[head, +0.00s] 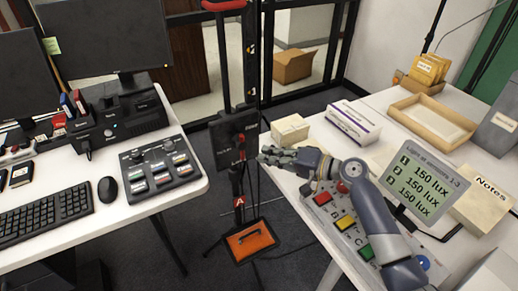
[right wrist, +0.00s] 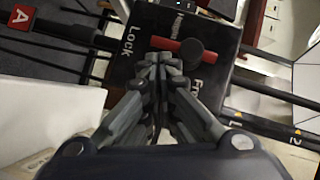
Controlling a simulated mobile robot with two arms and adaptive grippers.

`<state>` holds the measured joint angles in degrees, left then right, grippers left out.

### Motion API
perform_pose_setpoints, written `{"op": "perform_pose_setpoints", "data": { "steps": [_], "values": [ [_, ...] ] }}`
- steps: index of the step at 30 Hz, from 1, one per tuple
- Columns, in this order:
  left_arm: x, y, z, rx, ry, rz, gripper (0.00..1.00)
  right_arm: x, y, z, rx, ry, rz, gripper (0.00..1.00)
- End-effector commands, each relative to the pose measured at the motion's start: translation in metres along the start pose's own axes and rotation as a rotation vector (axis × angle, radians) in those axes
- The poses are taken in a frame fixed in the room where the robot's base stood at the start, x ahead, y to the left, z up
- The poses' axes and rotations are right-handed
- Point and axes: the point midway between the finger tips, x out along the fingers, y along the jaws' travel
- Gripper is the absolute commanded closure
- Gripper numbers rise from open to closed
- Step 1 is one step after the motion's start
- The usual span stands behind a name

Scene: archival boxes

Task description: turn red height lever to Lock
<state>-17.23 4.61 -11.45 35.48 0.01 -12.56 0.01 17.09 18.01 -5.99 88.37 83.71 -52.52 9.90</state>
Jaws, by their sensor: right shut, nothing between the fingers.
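The red height lever (right wrist: 168,44) is a short bar on a round black knob (right wrist: 199,56), on a black panel (right wrist: 140,75). Its longer end points left in the right wrist view, towards the word Lock; Free is printed below the knob. In the head view the black control box (head: 231,140) is on the upright column; the lever is too small to read there. My right gripper (head: 267,155) is shut and empty, just right of the box. In the right wrist view its fingertips (right wrist: 165,62) are just below the lever; I cannot tell whether they touch. My left gripper is out of view.
An orange pedal (head: 251,241) is at the column's foot. The right table holds a button panel (head: 343,222) under my right arm, a lux display (head: 424,183) and a small box (head: 290,129). The left desk has a switch console (head: 160,169) near its edge.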

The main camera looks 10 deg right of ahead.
Motion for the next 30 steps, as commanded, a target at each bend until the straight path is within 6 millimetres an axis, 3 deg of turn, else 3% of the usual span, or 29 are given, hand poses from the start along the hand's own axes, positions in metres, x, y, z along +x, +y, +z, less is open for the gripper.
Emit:
{"op": "perform_pose_setpoints", "data": {
  "steps": [6, 12, 30],
  "values": [
    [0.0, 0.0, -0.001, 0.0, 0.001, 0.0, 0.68, -0.049, 0.002, -0.001, 0.001, 0.001, 0.004, 1.0],
    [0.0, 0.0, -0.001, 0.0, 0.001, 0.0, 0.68, -0.075, 0.003, -0.001, 0.002, -0.001, 0.003, 1.0],
    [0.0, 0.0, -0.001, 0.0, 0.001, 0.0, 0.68, -0.082, 0.002, -0.001, 0.003, -0.001, 0.001, 1.0]
  ]
}}
